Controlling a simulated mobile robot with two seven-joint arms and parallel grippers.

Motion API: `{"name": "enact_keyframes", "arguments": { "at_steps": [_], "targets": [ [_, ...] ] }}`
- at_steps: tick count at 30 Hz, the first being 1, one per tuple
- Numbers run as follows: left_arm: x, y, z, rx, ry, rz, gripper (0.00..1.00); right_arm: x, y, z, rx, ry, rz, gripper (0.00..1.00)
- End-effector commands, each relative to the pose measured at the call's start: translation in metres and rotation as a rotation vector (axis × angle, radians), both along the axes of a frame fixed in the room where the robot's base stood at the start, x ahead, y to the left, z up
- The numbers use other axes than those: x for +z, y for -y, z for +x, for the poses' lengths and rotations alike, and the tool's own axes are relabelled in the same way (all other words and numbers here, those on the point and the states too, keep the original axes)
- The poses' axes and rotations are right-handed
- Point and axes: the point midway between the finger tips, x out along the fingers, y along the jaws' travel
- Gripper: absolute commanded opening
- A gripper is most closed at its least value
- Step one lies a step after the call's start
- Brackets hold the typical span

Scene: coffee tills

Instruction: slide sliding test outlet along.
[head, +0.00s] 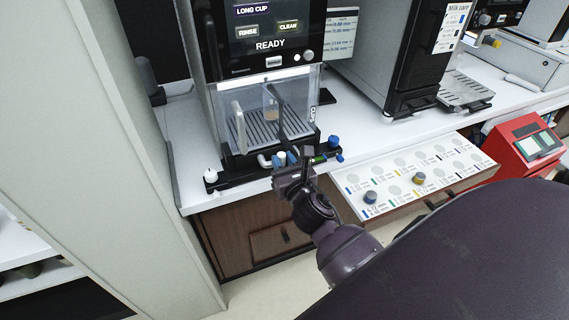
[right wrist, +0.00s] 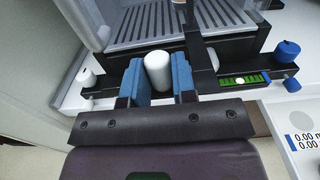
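The sliding test outlet sits on a black rail (head: 235,180) along the front of the coffee machine. A white upright knob (right wrist: 158,72), which I take for its handle, stands between the blue fingers of my right gripper (right wrist: 159,82). The fingers lie against both sides of the knob with no clear gap. A dark post (right wrist: 195,35) rises just behind the right finger. In the head view my right gripper (head: 285,160) is at the rail's middle and partly hides the outlet. My left gripper is not in view.
A white knob (head: 210,175) marks the rail's left end and a blue knob (head: 333,142) its right. A green level strip (right wrist: 243,80) lies right of the gripper. A white panel with round spots (head: 400,180) and a red terminal (head: 525,145) are farther right.

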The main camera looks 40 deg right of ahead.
Motion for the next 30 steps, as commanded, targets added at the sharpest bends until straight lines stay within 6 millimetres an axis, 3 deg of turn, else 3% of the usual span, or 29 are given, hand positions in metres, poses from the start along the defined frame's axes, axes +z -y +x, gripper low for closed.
{"name": "enact_keyframes", "arguments": {
  "at_steps": [7, 30],
  "targets": [
    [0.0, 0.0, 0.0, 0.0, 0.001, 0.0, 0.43, 0.001, -0.005, 0.001, 0.002, 0.003, 0.0, 0.04],
    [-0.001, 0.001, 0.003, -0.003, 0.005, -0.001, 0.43, 0.002, -0.048, 0.011, 0.003, 0.005, 0.001, 0.04]
  ]
}}
